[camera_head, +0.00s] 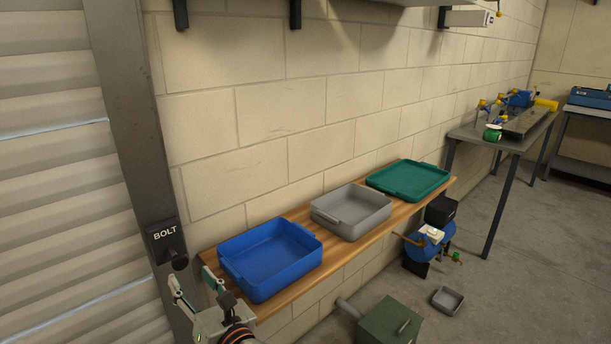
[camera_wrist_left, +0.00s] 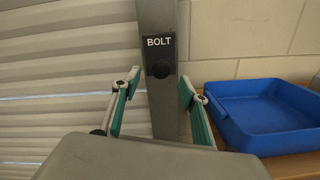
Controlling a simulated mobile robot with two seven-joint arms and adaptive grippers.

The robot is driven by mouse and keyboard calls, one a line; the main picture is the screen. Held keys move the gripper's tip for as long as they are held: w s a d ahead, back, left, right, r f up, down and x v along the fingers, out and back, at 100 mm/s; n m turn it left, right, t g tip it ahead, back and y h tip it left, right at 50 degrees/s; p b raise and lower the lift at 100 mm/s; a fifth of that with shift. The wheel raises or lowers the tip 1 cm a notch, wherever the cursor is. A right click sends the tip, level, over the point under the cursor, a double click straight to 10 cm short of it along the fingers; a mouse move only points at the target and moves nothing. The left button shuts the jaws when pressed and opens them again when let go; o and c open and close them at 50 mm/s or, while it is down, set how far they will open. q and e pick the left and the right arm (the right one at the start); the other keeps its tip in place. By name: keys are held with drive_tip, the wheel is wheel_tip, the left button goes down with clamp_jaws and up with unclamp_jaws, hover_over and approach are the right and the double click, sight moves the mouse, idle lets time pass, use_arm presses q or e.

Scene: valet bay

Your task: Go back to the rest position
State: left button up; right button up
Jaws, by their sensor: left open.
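My left gripper (camera_head: 193,290) is at the lower left of the head view, in front of the metal door post and left of the blue tray. Its two teal-padded fingers are spread apart with nothing between them. In the left wrist view the open fingers (camera_wrist_left: 158,98) stand on either side of the post, below the black BOLT plate (camera_wrist_left: 160,55) with its round knob. The same BOLT plate (camera_head: 166,240) shows in the head view above the gripper. My right gripper is not in view.
A wooden shelf (camera_head: 292,290) along the block wall holds a blue tray (camera_head: 270,257), a grey tray (camera_head: 352,211) and a green tray (camera_head: 408,180). A green box (camera_head: 390,322) and small grey tray (camera_head: 447,300) are on the floor. A metal bench (camera_head: 500,140) stands farther right.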

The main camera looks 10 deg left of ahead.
use_arm(q)
drive_tip(key=s+d+r+m+t+h, duration=0.2)
drive_tip(key=d+m+t+h, duration=0.3)
drive_tip(key=m+t, duration=0.75)
drive_tip(key=s+d+f+m+g+h, duration=0.15)
drive_tip(key=d+f+m+h, duration=0.3)
drive_tip(key=m, duration=0.55)
drive_tip(key=s+d+f+m+g+h, duration=0.1)
drive_tip(key=d+f+m+g+h, duration=0.2)
drive_tip(key=m+h, duration=0.5)
drive_tip(key=s+f+m+g, duration=0.3)
drive_tip(key=s+f+m, duration=0.1)
drive_tip(key=f, duration=0.4)
drive_tip(key=s+a+f+m+g, duration=0.1)
drive_tip(key=s+f+m+g, duration=0.2)
drive_tip(key=s+f+m, duration=0.2)
drive_tip(key=s+a+f+m+g, duration=0.1)
drive_tip(key=s+f+m+g, duration=0.2)
drive_tip(key=f+m, duration=0.4)
wheel_tip(320, 180, down, 5)
drive_tip(key=shift+s+a+f+y, duration=0.15)
drive_tip(key=shift+s+a+y, duration=0.15)
drive_tip(key=shift+s, duration=0.55)
drive_tip(key=shift+d+m, duration=0.1)
drive_tip(key=shift+m, duration=0.15)
drive_tip(key=c, duration=0.5)
drive_tip(key=shift+o, duration=0.2)
drive_tip(key=shift+s, duration=0.1)
